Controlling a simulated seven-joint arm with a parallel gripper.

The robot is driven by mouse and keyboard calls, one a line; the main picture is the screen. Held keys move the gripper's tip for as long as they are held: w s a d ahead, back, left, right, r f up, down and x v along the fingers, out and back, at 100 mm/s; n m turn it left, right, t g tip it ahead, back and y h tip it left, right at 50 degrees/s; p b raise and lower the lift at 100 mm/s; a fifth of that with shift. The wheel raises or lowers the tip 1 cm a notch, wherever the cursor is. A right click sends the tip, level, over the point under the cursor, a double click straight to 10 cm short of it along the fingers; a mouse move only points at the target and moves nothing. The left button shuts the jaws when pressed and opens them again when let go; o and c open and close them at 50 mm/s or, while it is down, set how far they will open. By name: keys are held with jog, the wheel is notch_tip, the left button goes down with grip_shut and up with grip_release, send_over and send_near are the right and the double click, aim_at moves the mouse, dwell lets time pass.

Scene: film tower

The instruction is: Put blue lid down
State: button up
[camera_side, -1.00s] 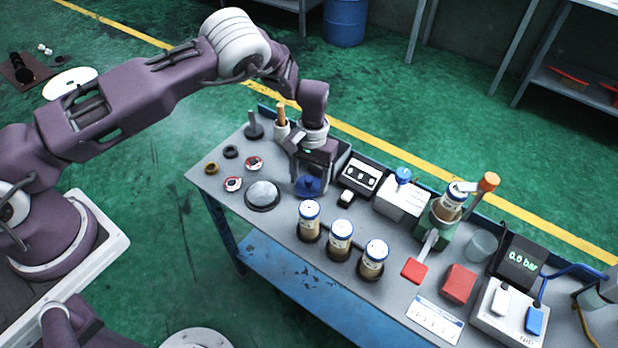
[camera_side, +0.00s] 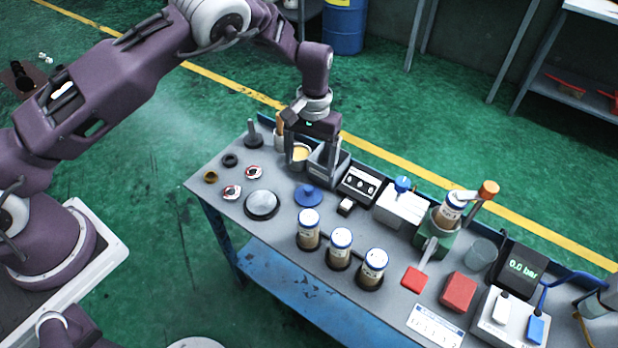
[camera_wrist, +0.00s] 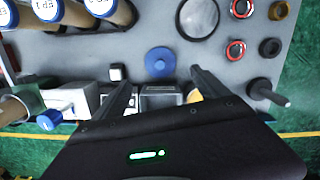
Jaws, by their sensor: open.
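The blue lid (camera_side: 308,195) lies flat on the grey bench top, right of the silver dome and behind the row of jars. In the wrist view the blue lid (camera_wrist: 159,62) lies ahead of the fingers, apart from them, with its small knob facing up. My gripper (camera_side: 311,164) is above the bench behind the lid, pointing down. Its two fingers are spread with nothing between them; the wrist view shows the gap (camera_wrist: 160,80). An open pot with yellow contents (camera_side: 300,154) shows beside my gripper, partly hidden by a finger.
Jars with blue-and-white tops (camera_side: 341,240) stand in a row in front. A black box (camera_side: 362,183) and a small white-topped block (camera_side: 346,206) are close on the right.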

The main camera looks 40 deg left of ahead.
jog(key=shift+w+r, duration=0.15)
jog(key=shift+r, duration=1.25)
jog(key=s+a+r+t+h, duration=0.15)
jog(key=s+r, duration=0.45)
jog(key=r, duration=0.7)
jog(key=s+a+r+t+h, duration=0.1)
jog(key=s+a+r+t, duration=0.15)
jog(key=s+r, duration=0.7)
jog(key=s+a+r+m+t+y, duration=0.1)
jog(key=s+a+r, duration=0.1)
jog(key=s, duration=0.6)
jog(key=s+a+r+m+t+y, duration=0.1)
jog(key=s+a+r+t, duration=0.1)
jog(key=s, duration=0.6)
jog(key=shift+s+a+r+y, duration=0.35)
jog(key=shift+s+r, duration=0.05)
jog(key=shift+r, duration=0.2)
